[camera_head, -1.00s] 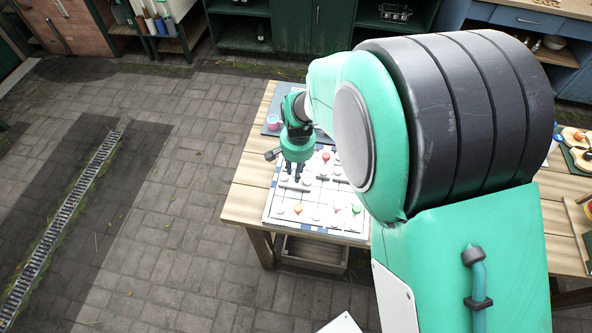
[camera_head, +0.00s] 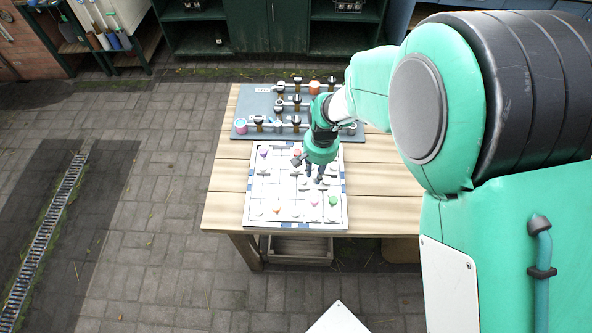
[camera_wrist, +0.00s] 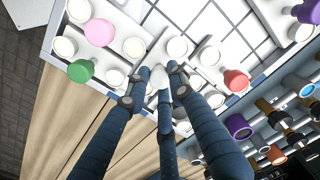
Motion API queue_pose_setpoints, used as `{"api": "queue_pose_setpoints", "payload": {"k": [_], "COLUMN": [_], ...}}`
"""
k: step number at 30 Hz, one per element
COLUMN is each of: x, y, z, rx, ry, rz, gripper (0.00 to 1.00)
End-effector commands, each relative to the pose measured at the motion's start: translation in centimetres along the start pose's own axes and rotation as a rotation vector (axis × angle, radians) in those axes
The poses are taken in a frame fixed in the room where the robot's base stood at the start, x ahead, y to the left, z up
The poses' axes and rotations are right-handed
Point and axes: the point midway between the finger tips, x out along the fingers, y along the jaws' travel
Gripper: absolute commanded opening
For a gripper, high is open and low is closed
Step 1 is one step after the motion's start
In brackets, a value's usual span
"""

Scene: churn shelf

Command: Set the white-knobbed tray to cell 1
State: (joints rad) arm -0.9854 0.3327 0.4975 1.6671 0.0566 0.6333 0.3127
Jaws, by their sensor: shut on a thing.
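The white board (camera_head: 262,190), with a grid and blue-marked edges, lies on the wooden table. Low trays with white, pink, green, red, purple and orange knobs stand on it. My gripper (camera_head: 318,180) reaches down over the right middle of the board. In the wrist view my gripper (camera_wrist: 157,92) has its fingers closed around a white knob (camera_wrist: 160,77). The tray under that knob is mostly hidden by the fingers. I cannot tell whether it touches the board. Cell numbers are not readable.
Close to the gripper are a red knob (camera_wrist: 236,80), a green knob (camera_wrist: 81,71) and a pink knob (camera_wrist: 99,32), plus several white ones. A grey panel (camera_head: 262,103) with hammer-like handles and cups stands behind the board. Bare wood (camera_head: 390,185) lies to the right.

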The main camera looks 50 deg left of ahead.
Motion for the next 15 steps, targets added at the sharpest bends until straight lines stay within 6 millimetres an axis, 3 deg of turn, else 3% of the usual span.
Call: {"api": "queue_pose_setpoints", "payload": {"k": [6, 15], "x": [-0.2, -0.2], "y": [2.6, 3.2], "z": [-0.6, -0.7], "rx": [0.0, 0.0], "ry": [0.004, 0.004], "rz": [-0.001, 0.0], "gripper": [0.0, 0.0]}}
